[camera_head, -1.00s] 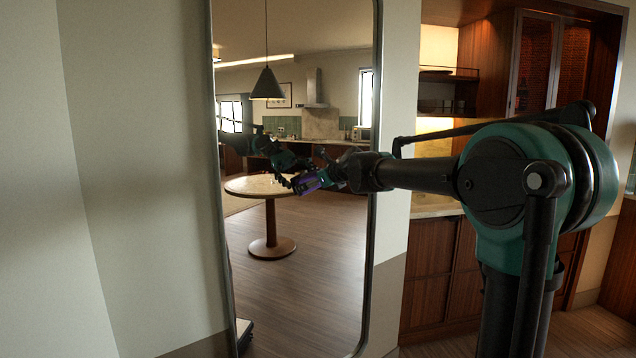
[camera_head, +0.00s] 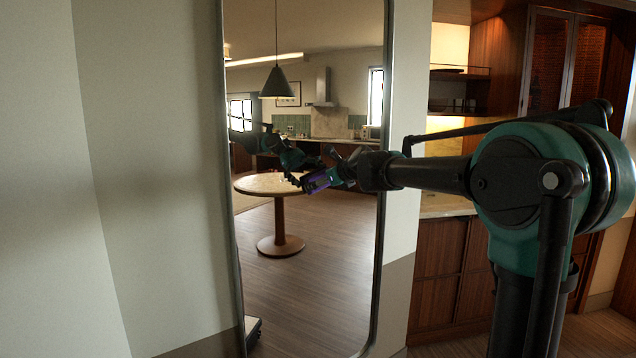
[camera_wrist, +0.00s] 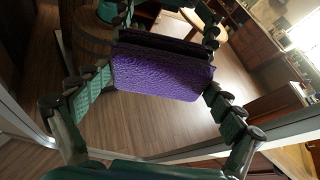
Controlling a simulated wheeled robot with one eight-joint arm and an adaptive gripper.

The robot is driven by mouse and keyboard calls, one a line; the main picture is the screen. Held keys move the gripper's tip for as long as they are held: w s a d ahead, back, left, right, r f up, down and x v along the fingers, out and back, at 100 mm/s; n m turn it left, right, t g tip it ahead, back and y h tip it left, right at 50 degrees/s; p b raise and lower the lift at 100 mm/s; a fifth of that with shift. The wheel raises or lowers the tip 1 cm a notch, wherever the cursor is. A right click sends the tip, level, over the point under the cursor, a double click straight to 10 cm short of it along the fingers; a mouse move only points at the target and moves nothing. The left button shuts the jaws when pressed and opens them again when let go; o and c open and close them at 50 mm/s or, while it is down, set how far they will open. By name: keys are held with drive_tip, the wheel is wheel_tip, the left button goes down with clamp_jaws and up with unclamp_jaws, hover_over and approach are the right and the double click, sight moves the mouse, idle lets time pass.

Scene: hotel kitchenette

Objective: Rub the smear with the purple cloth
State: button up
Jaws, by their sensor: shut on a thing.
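The purple cloth (camera_head: 317,182) is in my gripper (camera_head: 332,178), in front of the tall mirror (camera_head: 330,290). In the wrist view the cloth (camera_wrist: 160,78) is a flat, textured purple pad between the two jointed fingers of my gripper (camera_wrist: 163,68). The fingers are shut on it. The mirror shows the reflection of my arm close to the cloth. I cannot tell whether the cloth touches the glass. I cannot make out the smear in either view.
The mirror has a thin dark frame (camera_head: 383,230) and a plain pale wall (camera_head: 150,180) to its left. Wooden cabinets (camera_head: 440,285) and a counter stand at the right, behind my arm. The round table (camera_head: 280,240) and hanging lamp appear only as reflections.

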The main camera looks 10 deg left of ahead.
drive_tip(key=w+d, duration=0.1)
drive_tip(key=d, duration=0.1)
drive_tip(key=w+d, duration=0.1)
drive_tip(key=w, duration=0.1)
drive_tip(key=shift+d, duration=0.35)
drive_tip(key=shift+a, duration=0.1)
drive_tip(key=s+a, duration=0.4)
drive_tip(key=a, duration=0.1)
drive_tip(key=shift+s+a, duration=0.3)
drive_tip(key=shift+s, duration=0.1)
idle(0.6)
drive_tip(key=shift+s+d, duration=0.1)
drive_tip(key=shift+s+d, duration=1.9)
drive_tip(key=shift+s, duration=0.3)
drive_tip(key=shift+s+d, duration=1)
drive_tip(key=shift+s, duration=0.1)
